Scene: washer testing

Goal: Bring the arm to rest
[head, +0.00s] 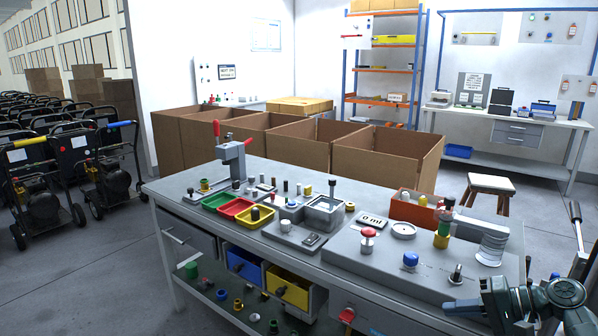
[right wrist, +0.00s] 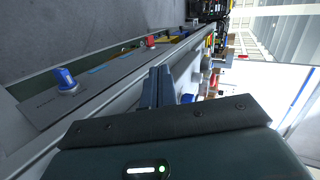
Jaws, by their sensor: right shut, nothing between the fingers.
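My right gripper (head: 452,306) shows at the bottom right of the head view, beside the front right corner of the grey workbench (head: 165,196). Its arm comes in from the right edge. In the right wrist view its two dark fingers (right wrist: 157,88) lie together, with nothing between them. The fingers appear apart from the grey test panel (head: 340,258) on the bench. My left gripper is not in view.
Colored trays (head: 236,209), a lever press (head: 231,155) and an orange bin (head: 412,208) with parts crowd the bench. Open cardboard boxes (head: 385,155) stand behind it. A stool (head: 492,184) and a rear table (head: 560,130) are at right. Machines on wheels (head: 60,170) fill the left.

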